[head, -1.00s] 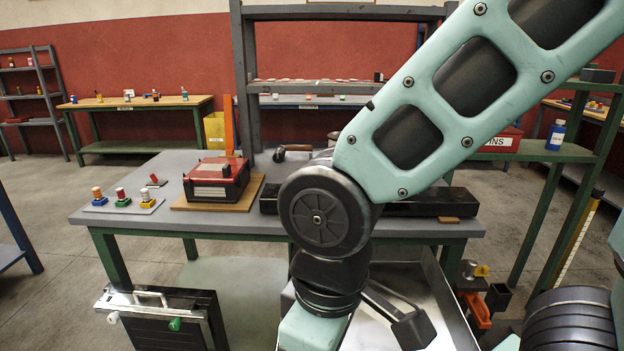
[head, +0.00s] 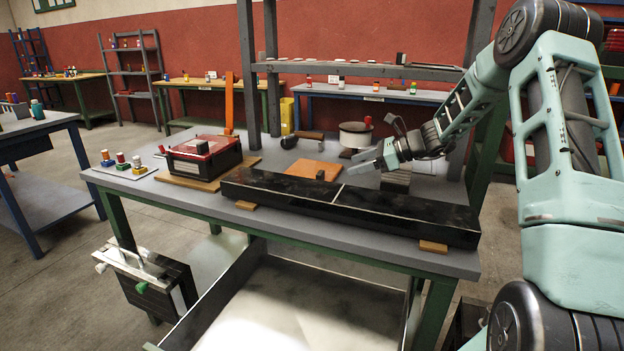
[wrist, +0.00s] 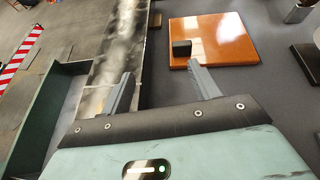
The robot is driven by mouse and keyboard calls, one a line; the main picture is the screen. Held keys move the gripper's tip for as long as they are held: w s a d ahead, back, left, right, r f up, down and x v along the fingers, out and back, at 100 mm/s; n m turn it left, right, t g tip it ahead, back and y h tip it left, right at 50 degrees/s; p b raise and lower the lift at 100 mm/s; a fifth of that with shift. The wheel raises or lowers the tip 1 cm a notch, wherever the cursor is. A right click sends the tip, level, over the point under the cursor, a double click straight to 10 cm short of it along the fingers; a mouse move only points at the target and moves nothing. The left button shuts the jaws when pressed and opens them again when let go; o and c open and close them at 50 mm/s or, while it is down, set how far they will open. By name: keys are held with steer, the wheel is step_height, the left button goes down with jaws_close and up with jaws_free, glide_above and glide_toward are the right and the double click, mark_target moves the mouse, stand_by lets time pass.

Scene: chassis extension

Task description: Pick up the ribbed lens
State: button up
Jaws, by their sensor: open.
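I cannot tell for certain which thing is the ribbed lens. Small capped pieces in several colours (head: 122,161) stand on a pale plate at the bench's left end; their ribs are too small to make out. A small dark block (head: 320,175) stands on an orange board (head: 302,170); the block also shows in the wrist view (wrist: 181,48), beyond the fingers. My gripper (head: 368,161) is open and empty above the right part of the bench, to the right of the orange board. In the wrist view its two fingers (wrist: 163,88) are spread with nothing between them.
A long black channel (head: 350,201) lies along the bench's front on wooden blocks. A red and black case (head: 203,155) sits at left. A pot with a pale body (head: 355,135) and a grey finned block (head: 397,180) are near my gripper. Shelf uprights rise behind.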

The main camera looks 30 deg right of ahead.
mark_target(323, 173)
steer(key=d+m+t, duration=0.1)
steer(key=d+m, duration=0.1)
steer(key=d, duration=0.2)
steer(key=shift+h, duration=0.3)
steer(key=x, duration=1.1)
steer(key=shift+d+f+p, duration=0.15)
steer(key=shift+f+p, duration=0.05)
steer(key=shift+p, duration=0.2)
steer(key=shift+p+x, duration=0.45)
steer(key=shift+x, duration=2.65)
steer(key=c, duration=1.2)
